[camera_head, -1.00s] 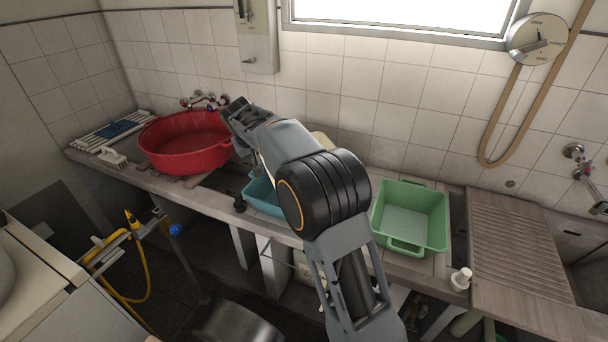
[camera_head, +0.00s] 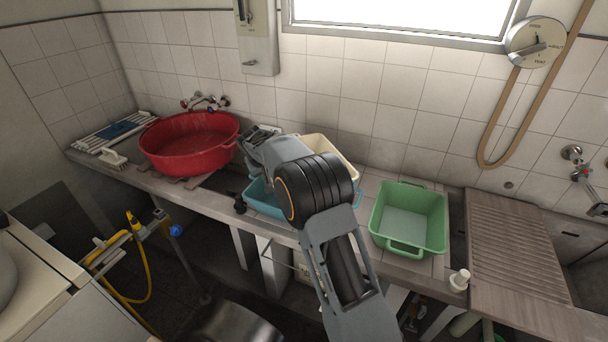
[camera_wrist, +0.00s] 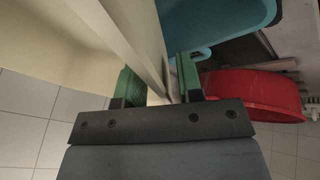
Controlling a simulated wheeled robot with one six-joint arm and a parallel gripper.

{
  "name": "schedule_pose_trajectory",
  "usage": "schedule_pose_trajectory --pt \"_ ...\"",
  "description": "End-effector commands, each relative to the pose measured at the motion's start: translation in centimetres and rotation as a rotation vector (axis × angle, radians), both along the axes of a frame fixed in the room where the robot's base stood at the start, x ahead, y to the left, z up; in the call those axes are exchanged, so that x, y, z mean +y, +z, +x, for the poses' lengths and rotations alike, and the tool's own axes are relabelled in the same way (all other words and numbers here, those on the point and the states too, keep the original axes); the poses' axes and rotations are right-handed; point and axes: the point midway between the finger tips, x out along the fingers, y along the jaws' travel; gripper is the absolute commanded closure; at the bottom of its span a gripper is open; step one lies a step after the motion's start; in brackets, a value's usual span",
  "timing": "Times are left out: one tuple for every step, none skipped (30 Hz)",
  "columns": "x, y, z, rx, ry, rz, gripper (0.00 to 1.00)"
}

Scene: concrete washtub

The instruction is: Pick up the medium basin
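A cream basin (camera_head: 335,150) stands against the wall behind my arm, which hides much of it. A blue basin (camera_head: 262,200) is in front of it, partly hidden. A green basin (camera_head: 408,218) is to the right and a larger red basin (camera_head: 190,145) to the left. No label tells which is medium. My gripper (camera_wrist: 158,82) is open, its green-tipped fingers on either side of the wall of the cream basin (camera_wrist: 140,35) in the wrist view. I cannot tell whether they touch it. The blue basin (camera_wrist: 215,20) and red basin (camera_wrist: 250,92) also show there.
The basins stand on a long counter (camera_head: 215,190). A ribbed drainboard (camera_head: 515,245) is at the right, with a small white bottle (camera_head: 459,280) near the front edge. A wall tap (camera_head: 205,101) is behind the red basin. A wall-mounted box (camera_head: 257,40) hangs above.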

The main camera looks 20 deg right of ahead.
Motion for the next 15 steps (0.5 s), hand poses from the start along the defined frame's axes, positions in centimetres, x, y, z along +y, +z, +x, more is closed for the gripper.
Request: schedule_pose_trajectory --pt "-0.02 -0.02 0.02 0.0 0.0 0.0 0.66" --pt "-0.01 -0.02 0.02 0.0 0.0 0.0 0.66" --pt "0.0 -0.01 0.02 0.0 0.0 0.0 0.66" --pt "0.0 -0.01 0.02 0.0 0.0 0.0 0.66" --pt "0.0 -0.01 0.0 0.0 0.0 0.0 0.66" --pt "0.01 -0.01 0.0 0.0 0.0 0.0 0.69" --pt "0.01 -0.01 0.0 0.0 0.0 0.0 0.72" --pt "0.01 0.0 0.0 0.0 0.0 0.0 0.75" --pt "0.01 0.0 0.0 0.0 0.0 0.0 0.79" --pt "0.01 0.0 0.0 0.0 0.0 0.0 0.81" --pt "0.01 0.0 0.0 0.0 0.0 0.0 0.84" --pt "0.01 0.01 0.0 0.0 0.0 0.0 0.88" --pt "0.02 0.0 0.0 0.0 0.0 0.0 0.91" --pt "0.02 0.0 0.0 0.0 0.0 0.0 0.94" --pt "0.02 0.0 0.0 0.0 0.0 0.0 0.98"
